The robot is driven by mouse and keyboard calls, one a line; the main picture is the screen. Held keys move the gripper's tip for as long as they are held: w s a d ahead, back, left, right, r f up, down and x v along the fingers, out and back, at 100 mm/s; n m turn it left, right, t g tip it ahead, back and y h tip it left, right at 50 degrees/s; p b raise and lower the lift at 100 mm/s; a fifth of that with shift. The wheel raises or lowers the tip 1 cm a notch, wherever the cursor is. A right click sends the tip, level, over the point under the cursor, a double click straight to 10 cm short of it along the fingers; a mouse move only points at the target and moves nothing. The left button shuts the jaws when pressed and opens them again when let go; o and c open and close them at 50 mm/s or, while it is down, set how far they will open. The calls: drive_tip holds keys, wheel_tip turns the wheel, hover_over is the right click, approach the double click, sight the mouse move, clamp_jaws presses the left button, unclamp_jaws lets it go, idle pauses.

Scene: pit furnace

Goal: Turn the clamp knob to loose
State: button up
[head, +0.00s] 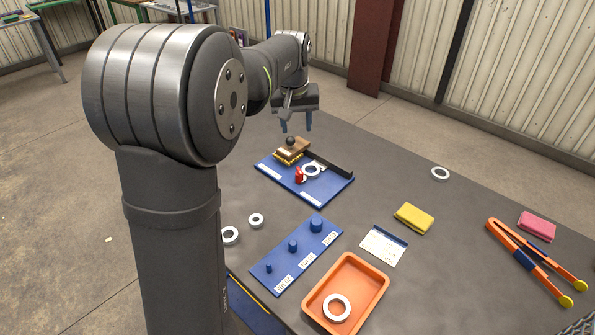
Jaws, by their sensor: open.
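The clamp knob looks to be the dark round ball (290,140) on top of a brown wooden block (292,148) at the back of a blue board (318,190). Its marking is too small to read, so I cannot tell its setting. A small red part (299,175) and a white ring (311,171) are on the same board.
A blue peg board (268,282), an orange tray (313,301) holding a ring, a label card (383,247), a yellow sponge (414,218) and orange tongs (519,252) lie forward and right. The table's middle right is mostly clear.

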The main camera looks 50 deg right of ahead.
sight(299, 170)
drive_tip(key=w+d+f+m, duration=0.1)
drive_tip(key=f+m, duration=0.3)
drive_tip(key=f, duration=0.3)
drive_tip(key=d+f+m+g+y, duration=0.1)
drive_tip(key=f+m, duration=0.3)
drive_tip(key=f, duration=0.3)
drive_tip(key=w+d+f+m+y, duration=0.1)
drive_tip(key=d+f+m, duration=0.1)
drive_tip(key=f+m, duration=0.2)
drive_tip(key=shift+w+f, duration=0.15)
drive_tip(key=shift+f, duration=0.65)
drive_tip(key=shift+w+f, duration=0.15)
drive_tip(key=shift+f, duration=0.65)
drive_tip(key=c, duration=0.7)
